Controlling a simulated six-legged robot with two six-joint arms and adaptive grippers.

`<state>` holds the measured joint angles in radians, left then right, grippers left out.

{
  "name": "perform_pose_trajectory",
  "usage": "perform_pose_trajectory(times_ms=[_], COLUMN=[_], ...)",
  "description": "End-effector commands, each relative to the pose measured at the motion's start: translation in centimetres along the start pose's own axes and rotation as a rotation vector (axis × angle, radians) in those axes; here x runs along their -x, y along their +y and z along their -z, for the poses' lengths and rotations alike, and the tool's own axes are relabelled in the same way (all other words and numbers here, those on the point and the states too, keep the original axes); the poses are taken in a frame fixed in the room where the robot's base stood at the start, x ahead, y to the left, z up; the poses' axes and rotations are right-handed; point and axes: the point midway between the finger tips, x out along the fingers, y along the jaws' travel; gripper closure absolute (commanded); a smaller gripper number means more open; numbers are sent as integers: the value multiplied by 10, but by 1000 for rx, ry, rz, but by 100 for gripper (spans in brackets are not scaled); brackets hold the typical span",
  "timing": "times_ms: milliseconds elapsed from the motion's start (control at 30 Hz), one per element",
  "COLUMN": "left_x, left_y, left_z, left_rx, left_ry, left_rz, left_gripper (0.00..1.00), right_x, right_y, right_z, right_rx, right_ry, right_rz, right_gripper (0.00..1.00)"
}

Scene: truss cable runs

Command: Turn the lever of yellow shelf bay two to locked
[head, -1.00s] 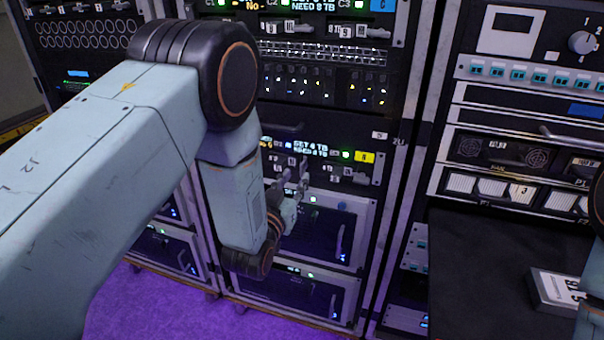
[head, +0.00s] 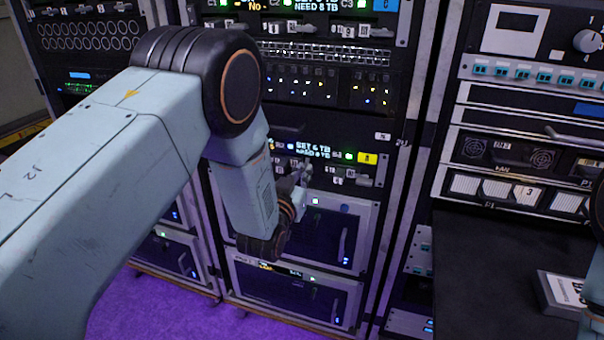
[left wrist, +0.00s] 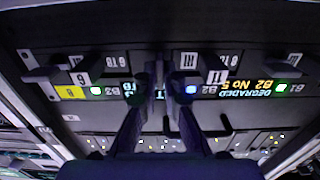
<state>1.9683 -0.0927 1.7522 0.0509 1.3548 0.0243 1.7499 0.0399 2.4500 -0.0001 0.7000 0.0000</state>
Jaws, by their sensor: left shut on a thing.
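The yellow shelf, marked by a yellow tag (head: 367,159), is in the middle rack with a small display (head: 312,149) above its levers. My left gripper (head: 304,170) is at the shelf's front. In the left wrist view its fingers (left wrist: 160,95) are closed around the bay two lever between them, which they mostly hide; its angle cannot be told. The neighbouring lever (left wrist: 50,74) is clear of the fingers. My right gripper is out of view.
A patch panel (head: 320,52) and switch rows sit above the shelf. Units with handles (head: 346,246) sit below. At right, a dark bench top (head: 490,260) carries a grey labelled box (head: 562,292). My left arm covers much of the left side.

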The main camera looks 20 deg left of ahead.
Motion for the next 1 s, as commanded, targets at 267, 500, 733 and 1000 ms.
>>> perform_pose_trajectory(times_ms=[267,500,733,1000], left_x=[0,0,0,0], left_y=[-1,-1,-1,-2], left_z=[0,0,1,2], left_rx=[1,18,117,347], left_ry=[0,0,0,0], left_rz=[2,2,2,1], left_gripper=[100,100,100,100], right_x=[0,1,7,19], right_y=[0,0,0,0], right_z=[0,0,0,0], right_rx=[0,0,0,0], right_ry=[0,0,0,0], right_rz=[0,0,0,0], right_gripper=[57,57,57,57])
